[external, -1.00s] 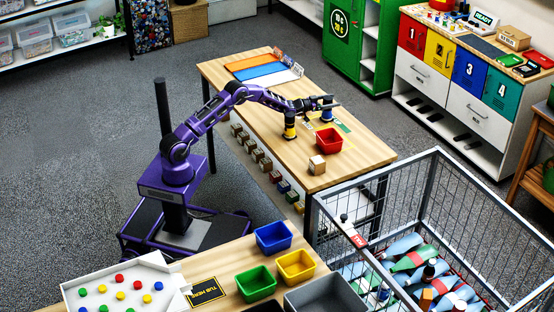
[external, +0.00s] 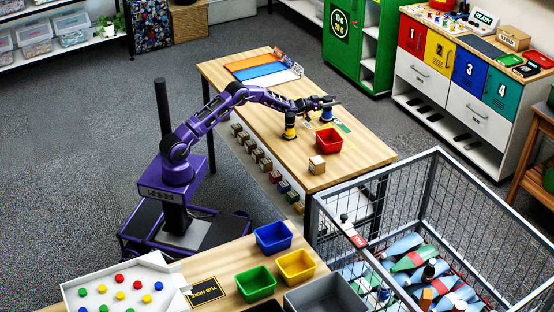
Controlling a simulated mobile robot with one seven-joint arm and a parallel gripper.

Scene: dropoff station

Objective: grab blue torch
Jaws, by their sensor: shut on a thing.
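The blue torch (external: 326,116) stands upright on the wooden table, near its right long edge. My gripper (external: 326,103) reaches over the table from the left and is shut on the top of the blue torch. The torch's base appears to be at the table surface; I cannot tell whether it is lifted. The fingers are small and dark, and they hide the torch's upper end.
A yellow and black torch (external: 289,130) stands left of the blue one, below my wrist. A red bin (external: 329,145) and a small wooden box (external: 317,165) are nearer. Coloured mats (external: 262,75) lie at the far end. A wire cage (external: 436,180) stands front right.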

